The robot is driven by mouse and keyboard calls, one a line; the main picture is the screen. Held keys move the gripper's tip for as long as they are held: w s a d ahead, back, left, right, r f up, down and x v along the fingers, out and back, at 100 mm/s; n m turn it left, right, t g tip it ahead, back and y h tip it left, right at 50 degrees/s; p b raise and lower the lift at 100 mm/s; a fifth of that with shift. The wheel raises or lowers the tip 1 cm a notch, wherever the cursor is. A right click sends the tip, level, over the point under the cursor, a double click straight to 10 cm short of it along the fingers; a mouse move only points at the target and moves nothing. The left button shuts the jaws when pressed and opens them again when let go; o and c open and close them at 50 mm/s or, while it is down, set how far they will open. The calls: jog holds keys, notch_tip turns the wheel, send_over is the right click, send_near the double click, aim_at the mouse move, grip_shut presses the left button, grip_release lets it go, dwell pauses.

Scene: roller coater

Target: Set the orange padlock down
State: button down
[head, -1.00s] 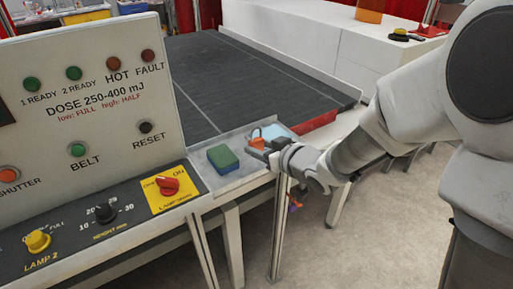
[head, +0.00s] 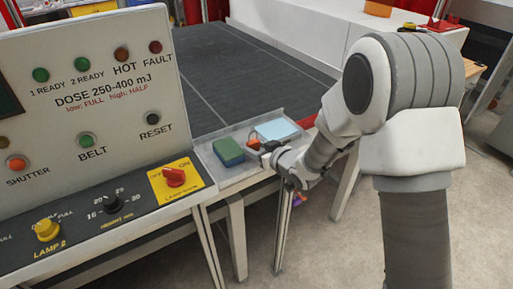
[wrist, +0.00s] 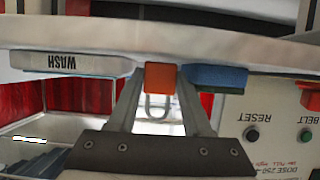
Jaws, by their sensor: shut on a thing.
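My gripper (head: 262,147) is shut on the orange padlock (head: 253,143), over the grey side shelf beside the control panel. In the wrist view the padlock's orange body (wrist: 159,77) sits between the fingertips, with its grey shackle pointing back toward the palm. In the head view it is small and partly covered by my gripper. I cannot tell whether it touches the shelf (head: 236,175).
A green and blue sponge-like block (head: 228,152) lies left of the padlock. A pale blue item (head: 278,130) lies behind it on the shelf. A white object marked WASH (wrist: 70,62) shows in the wrist view. The control panel (head: 90,80) stands at left.

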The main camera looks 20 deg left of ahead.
jog(key=shift+f, duration=0.1)
jog(key=c, duration=0.6)
grip_release()
jog(key=shift+r, duration=0.25)
jog(key=v, duration=1.2)
jog(key=shift+f, duration=0.15)
